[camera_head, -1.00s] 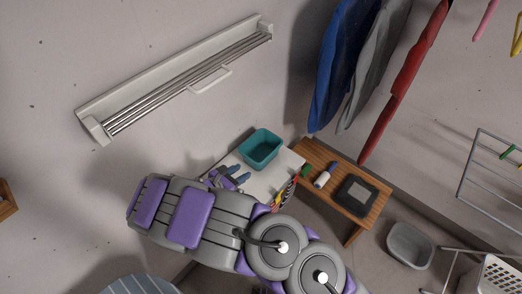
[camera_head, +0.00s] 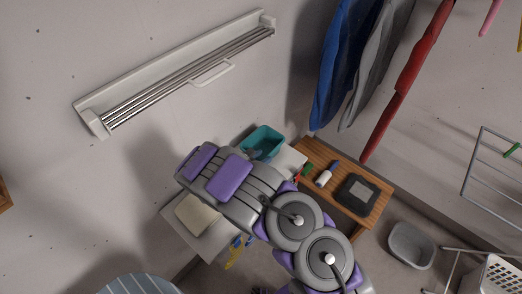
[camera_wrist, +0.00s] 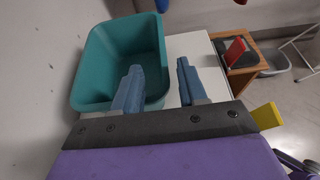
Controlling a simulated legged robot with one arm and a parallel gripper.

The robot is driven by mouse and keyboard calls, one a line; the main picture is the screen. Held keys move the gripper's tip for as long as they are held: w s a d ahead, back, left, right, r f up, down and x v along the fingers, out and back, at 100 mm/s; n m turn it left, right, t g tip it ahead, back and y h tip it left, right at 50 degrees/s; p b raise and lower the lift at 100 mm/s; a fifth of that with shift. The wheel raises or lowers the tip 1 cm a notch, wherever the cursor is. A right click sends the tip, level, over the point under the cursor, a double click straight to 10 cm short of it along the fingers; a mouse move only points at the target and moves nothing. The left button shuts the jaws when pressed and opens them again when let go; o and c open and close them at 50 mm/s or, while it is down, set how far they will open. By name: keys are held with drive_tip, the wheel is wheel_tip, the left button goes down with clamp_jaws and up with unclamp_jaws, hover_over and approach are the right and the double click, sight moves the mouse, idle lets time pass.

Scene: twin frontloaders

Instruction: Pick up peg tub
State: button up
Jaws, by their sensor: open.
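A teal, open-topped tub (camera_head: 268,135), which I take as the peg tub, stands on a white surface against the wall. In the wrist view the tub (camera_wrist: 100,52) fills the upper left and its inside looks empty where visible. My gripper (camera_wrist: 158,66) is open with two blue fingers. The left finger overlaps the tub's inside and the right finger lies just outside its right wall, so the wall shows between them. I cannot tell whether either finger touches it. In the head view my arm hides part of the tub and most of the gripper.
The white tabletop (camera_wrist: 202,75) is bare beside the tub. A wooden bench (camera_head: 320,158) to the right holds a dark box (camera_head: 357,194) and a white-and-blue bottle (camera_head: 326,174). A wall rack (camera_head: 185,75) is above. Clothes hang at upper right. A grey bin (camera_head: 411,244) stands on the floor.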

sight(268, 155)
drive_tip(key=x, duration=0.4)
drive_tip(key=shift+s+d+f, duration=0.15)
drive_tip(key=shift+d, duration=0.3)
drive_tip(key=shift+a, duration=0.1)
drive_tip(key=shift+c, duration=0.2)
drive_tip(key=shift+c, duration=0.8)
drive_tip(key=shift+a+f, duration=0.15)
drive_tip(key=shift+a, duration=0.05)
drive_tip(key=c, duration=0.3)
drive_tip(key=shift+d, duration=0.1)
clamp_jaws()
